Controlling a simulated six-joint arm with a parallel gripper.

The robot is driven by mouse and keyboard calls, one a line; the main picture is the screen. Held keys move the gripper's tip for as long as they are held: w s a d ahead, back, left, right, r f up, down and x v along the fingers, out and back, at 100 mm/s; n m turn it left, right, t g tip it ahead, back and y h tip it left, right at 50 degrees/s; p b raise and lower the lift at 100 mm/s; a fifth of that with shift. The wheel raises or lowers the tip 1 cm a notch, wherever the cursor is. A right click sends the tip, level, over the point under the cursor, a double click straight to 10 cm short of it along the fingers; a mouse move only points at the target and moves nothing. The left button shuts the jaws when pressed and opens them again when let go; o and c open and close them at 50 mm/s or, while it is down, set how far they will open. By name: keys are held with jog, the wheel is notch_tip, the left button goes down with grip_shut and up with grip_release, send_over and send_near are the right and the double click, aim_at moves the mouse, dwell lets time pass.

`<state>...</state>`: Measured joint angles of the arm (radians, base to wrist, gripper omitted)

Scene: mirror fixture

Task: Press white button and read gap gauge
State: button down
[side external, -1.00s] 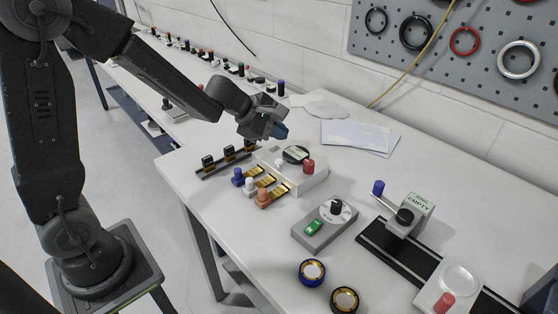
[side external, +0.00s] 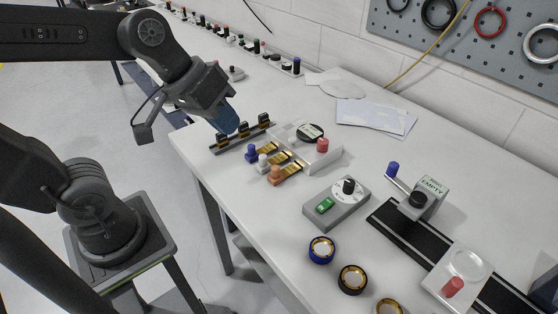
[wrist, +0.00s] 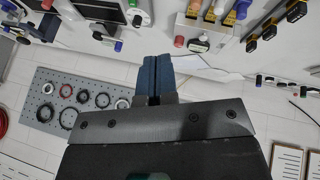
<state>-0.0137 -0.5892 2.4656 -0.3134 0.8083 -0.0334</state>
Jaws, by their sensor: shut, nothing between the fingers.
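The white button (side external: 263,161) stands between a blue button (side external: 251,152) and an orange button (side external: 275,174), each at the end of a gold strip. The strips lead to a pale fixture (side external: 333,157) with a red knob (side external: 322,145) and a round dark gauge (side external: 310,132). The gauge's reading is too small to make out. My gripper (side external: 229,127) is shut and empty, its blue fingers pointing down near the black rack, behind and left of the buttons. Its closed fingers (wrist: 154,78) also show in the wrist view, where the fixture is at the top.
The black rack (side external: 242,137) holds several black-and-gold blocks close to my fingers. A grey box with a dial (side external: 336,202) and a black rail (side external: 398,236) lie to the right. Sheets of paper (side external: 376,117) lie behind the fixture. Bare table surrounds them.

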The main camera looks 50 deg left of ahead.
jog(key=s+a+y, duration=0.1)
jog(key=s+a+m, duration=0.1)
jog(key=s+a+m+y, duration=0.1)
jog(key=s, duration=0.1)
jog(key=shift+a+f+y, duration=0.15)
jog(key=shift+f+y, duration=0.15)
